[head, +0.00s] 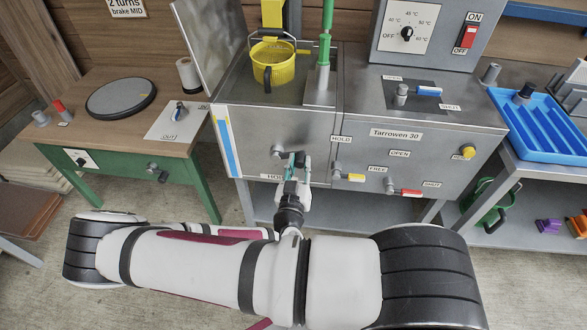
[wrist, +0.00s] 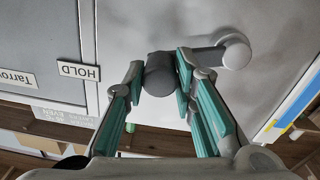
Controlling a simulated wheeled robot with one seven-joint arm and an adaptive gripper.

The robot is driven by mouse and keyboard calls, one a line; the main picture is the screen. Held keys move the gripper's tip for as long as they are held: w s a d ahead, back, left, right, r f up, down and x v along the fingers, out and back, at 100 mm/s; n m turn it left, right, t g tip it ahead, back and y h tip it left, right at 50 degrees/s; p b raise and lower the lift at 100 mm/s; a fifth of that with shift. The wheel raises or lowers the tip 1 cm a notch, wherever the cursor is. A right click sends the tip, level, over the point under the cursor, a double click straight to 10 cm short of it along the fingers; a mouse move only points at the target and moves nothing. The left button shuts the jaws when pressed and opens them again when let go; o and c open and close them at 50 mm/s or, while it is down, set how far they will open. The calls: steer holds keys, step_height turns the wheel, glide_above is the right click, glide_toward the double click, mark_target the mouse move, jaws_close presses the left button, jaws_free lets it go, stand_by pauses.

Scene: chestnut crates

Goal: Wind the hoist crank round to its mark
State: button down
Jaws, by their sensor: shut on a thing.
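The hoist crank (head: 277,151) is a grey hub with a short arm on the front of the steel tank, left of the middle. In the wrist view its hub (wrist: 235,50) is at the upper right, and its dark grey grip (wrist: 160,74) is between my teal fingers. My gripper (head: 297,160) is shut on this grip, which lies to the right of the hub in the head view. The fingers partly cover the grip. I cannot make out the crank's mark. A yellow basket (head: 273,64) hangs at the tank's top under a yellow post.
A yellow-tipped lever (head: 347,176) and a red-tipped lever (head: 403,190) stick out to the right of the crank. A sign (head: 127,7) on the back wall reads "2 turns brake MID". A wooden table (head: 95,115) stands left, a blue tray (head: 540,125) right.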

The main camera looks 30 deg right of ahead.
steer(key=shift+r, duration=0.1)
stand_by(0.3)
steer(key=c, duration=1.3)
jaws_free()
steer(key=shift+a, duration=0.1)
steer(key=v, duration=1.1)
steer(key=shift+s+a, duration=0.25)
steer(key=shift+s, duration=0.1)
